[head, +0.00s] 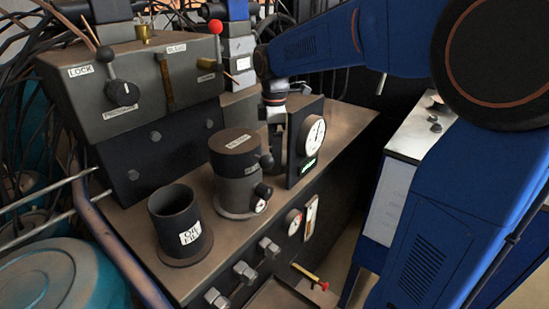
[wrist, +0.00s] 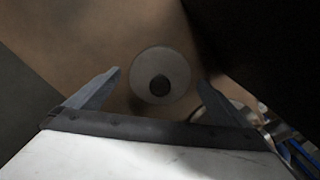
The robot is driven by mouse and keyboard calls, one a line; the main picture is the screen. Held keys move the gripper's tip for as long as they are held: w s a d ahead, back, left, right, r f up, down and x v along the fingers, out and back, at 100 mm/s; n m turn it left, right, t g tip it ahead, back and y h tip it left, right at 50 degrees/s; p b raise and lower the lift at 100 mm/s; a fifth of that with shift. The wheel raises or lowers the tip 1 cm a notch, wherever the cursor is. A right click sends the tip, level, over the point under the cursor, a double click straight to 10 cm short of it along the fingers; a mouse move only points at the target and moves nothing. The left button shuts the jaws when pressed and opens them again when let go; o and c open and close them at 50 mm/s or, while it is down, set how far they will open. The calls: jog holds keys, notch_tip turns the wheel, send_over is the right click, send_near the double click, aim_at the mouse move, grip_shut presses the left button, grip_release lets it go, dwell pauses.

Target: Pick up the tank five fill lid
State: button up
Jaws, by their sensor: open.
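A round pale grey disc with a dark knob, which looks like the fill lid (wrist: 146,66), lies on the brown surface in the wrist view. I can read no label on it. My gripper (wrist: 160,78) is open, with one finger to each side of the disc and a gap on both sides; nothing is held. In the head view my gripper (head: 275,118) points down behind the gauge box, which partly hides it. I cannot make out the disc in the head view.
The gauge box (head: 307,142) stands close in front of my gripper. A dark capped cylinder (head: 236,165) and an open cup labelled oil fill (head: 174,222) stand on the brown bench top (head: 345,128). A lever box (head: 135,85) and cables are at the left.

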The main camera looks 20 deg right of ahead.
jog(key=shift+f, duration=0.5)
jog(key=c, duration=1.2)
jog(key=shift+o, duration=0.2)
jog(key=shift+r, duration=0.1)
